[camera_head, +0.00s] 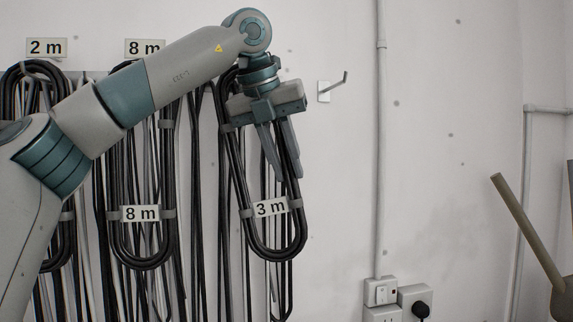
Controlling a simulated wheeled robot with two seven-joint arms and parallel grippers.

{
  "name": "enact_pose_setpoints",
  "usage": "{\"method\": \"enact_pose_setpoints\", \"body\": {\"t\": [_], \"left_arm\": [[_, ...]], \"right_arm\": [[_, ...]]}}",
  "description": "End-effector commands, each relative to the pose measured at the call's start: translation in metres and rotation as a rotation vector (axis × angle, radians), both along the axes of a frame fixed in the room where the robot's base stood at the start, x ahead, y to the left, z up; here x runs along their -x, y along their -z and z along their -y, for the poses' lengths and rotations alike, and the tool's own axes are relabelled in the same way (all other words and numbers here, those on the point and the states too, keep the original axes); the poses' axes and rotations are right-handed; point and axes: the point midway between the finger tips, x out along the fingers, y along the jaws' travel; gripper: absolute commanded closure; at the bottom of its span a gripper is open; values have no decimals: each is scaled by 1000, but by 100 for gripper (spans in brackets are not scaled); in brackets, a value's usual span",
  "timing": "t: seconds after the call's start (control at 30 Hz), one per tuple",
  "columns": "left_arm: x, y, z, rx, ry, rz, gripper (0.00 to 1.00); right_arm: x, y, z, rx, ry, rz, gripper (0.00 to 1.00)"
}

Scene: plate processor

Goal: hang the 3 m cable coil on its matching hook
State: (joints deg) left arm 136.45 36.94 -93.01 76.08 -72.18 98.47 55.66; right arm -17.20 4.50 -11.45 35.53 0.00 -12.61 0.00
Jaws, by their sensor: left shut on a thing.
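The 3 m cable coil (262,248) is a black elongated loop with a white "3 m" tag (270,207) near its lower end. It hangs slightly tilted from my left gripper (278,172), which is shut on it. My gripper and wrist hide part of the coil's upper end. A bare hook (333,88) sticks out from the white wall to the right of my gripper. No label shows above that hook. My right gripper is not in view.
An 8 m coil (144,261) hangs left of the held coil, below an "8 m" wall label (145,47). A "2 m" label (46,48) marks another coil (67,245). A conduit (381,150) runs down to sockets (413,300). A handled tool (525,230) stands at right.

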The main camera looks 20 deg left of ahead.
Motion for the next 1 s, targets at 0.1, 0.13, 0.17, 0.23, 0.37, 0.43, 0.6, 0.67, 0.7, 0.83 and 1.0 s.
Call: {"method": "enact_pose_setpoints", "body": {"t": [0.1, 0.13, 0.17, 0.23, 0.37, 0.43, 0.6, 0.67, 0.7, 0.83, 1.0], "left_arm": [[0, -1, 0, 1, 0, 2, 100], [0, -1, 0, 1, 0, 1, 100], [0, -1, 0, 1, 0, 2, 100], [0, -1, 0, 1, 0, 2, 100], [0, -1, 0, 1, 0, 2, 100], [0, -1, 0, 1, 0, 2, 100], [0, -1, 0, 1, 0, 1, 58], [0, -1, 0, 1, 0, 1, 58], [0, -1, 0, 1, 0, 1, 58], [0, 0, 0, 0, 0, -1, 58], [1, -2, 0, 0, 0, 0, 58]], "right_arm": [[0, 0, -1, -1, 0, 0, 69], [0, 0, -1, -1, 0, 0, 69], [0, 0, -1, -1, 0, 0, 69], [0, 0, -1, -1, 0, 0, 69], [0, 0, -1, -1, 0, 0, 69], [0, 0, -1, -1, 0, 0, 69], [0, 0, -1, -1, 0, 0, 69], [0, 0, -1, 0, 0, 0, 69], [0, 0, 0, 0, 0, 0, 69], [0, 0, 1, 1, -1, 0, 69], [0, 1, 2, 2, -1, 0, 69]]}}
